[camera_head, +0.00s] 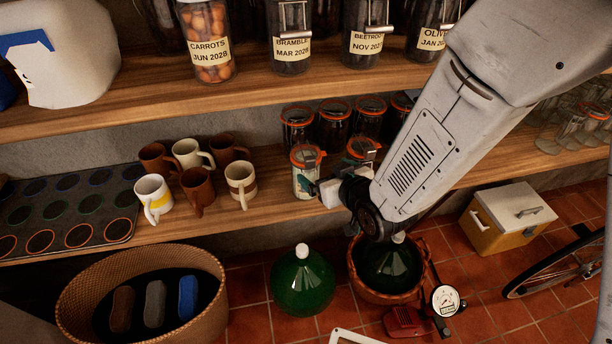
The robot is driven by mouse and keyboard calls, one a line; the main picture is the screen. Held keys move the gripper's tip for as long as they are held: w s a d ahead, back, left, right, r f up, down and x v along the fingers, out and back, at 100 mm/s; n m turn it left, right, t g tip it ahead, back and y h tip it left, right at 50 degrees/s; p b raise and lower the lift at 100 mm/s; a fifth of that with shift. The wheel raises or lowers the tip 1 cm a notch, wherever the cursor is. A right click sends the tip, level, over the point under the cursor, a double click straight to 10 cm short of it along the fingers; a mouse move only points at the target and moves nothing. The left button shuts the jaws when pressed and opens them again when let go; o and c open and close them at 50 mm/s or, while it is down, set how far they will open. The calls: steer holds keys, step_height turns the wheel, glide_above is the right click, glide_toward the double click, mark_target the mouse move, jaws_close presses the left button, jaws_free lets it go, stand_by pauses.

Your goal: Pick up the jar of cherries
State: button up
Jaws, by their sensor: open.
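Clip-top jars with orange rims stand on the lower shelf (268,213). I cannot read a cherry label on any of them. The front left jar (306,182) has a pale, patterned label. A second front jar (362,149) is mostly hidden behind my gripper. Dark-filled jars stand in a row behind, including one at the left (298,130), one in the middle (333,127) and one to the right (369,117). My gripper (326,191) is open at the right side of the front left jar. Its fingers are small and partly hidden, so contact is unclear.
Several mugs (241,180) stand left of the jars. The upper shelf (140,92) overhangs, with labelled jars such as carrots (208,45). Below are a green bottle (302,281), a wicker basket (215,318) and a yellow-and-white box (506,220). Empty jars (560,132) stand right.

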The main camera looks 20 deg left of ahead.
mark_target(306, 174)
steer(key=shift+y, duration=0.3)
steer(key=x, duration=0.8)
steer(key=shift+s+a, duration=0.1)
steer(key=shift+s, duration=0.05)
steer(key=c, duration=2.1)
